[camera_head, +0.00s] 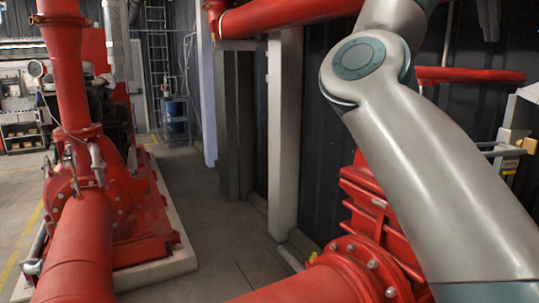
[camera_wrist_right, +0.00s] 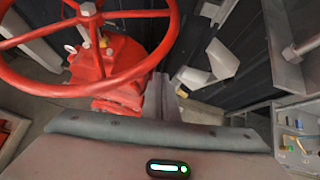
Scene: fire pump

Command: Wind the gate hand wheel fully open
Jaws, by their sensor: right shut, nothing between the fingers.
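The red gate hand wheel (camera_head: 475,75) shows nearly edge-on in the head view, partly hidden behind my right arm. In the right wrist view the wheel (camera_wrist_right: 75,89) fills the upper left as a round rim with spokes, a hub and a stem, above a red valve body (camera_wrist_right: 118,60). My right gripper (camera_wrist_right: 162,97) is shut and empty, its narrow grey fingers just outside the rim's near right side. I cannot tell whether they touch the rim. The head view shows my right arm but not its fingers. My left gripper is in neither view.
A red valve housing (camera_head: 372,205) and flanged pipe (camera_head: 335,280) stand below my right arm. A red pump (camera_head: 115,200) sits on a pale plinth at left. Clear grey floor (camera_head: 215,235) lies between. A pale post (camera_head: 284,130) and dark wall stand behind.

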